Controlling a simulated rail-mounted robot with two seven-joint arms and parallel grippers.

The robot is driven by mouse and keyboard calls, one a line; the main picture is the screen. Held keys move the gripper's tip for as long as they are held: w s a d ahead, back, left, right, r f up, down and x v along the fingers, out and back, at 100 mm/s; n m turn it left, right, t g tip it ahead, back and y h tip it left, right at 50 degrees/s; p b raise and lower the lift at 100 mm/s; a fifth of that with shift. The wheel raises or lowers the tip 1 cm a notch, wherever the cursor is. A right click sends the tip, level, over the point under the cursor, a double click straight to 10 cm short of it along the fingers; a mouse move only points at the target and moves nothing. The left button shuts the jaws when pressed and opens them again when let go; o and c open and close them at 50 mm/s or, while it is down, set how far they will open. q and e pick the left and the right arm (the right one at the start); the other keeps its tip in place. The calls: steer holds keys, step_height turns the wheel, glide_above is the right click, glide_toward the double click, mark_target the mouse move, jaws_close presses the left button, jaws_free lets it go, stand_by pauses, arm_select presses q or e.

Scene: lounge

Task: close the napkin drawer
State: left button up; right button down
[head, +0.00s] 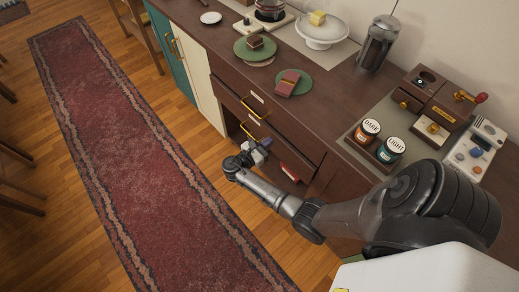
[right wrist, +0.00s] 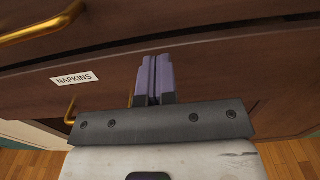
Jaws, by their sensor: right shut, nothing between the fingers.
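The napkin drawer (right wrist: 100,68) shows as a dark brown front with a white "NAPKINS" label in the right wrist view. A gold handle (right wrist: 70,110) sits below the label. My right gripper (right wrist: 154,80) is shut and empty, its fingers pointing at the drawer front to the right of the label. I cannot tell whether the fingertips touch it. In the head view my right gripper (head: 264,146) is low in front of the cabinet, by the lower drawers. How far the drawer stands out is unclear. My left gripper is not in view.
Another gold handle (right wrist: 45,25) is on the drawer above. The cabinet top (head: 322,108) carries green plates, a cake stand (head: 322,33), a French press (head: 377,43) and two jars on a tray. Left of the cabinet is open wooden floor and a red rug (head: 125,150).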

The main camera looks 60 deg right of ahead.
mark_target(276, 137)
steer(key=shift+x, duration=0.8)
steer(key=shift+s+d+r+p, duration=0.2)
steer(key=shift+d+r+p, duration=0.05)
steer(key=shift+d+p, duration=0.4)
steer(key=shift+s+d, duration=0.1)
steer(key=shift+d, duration=0.3)
steer(key=shift+f, duration=0.25)
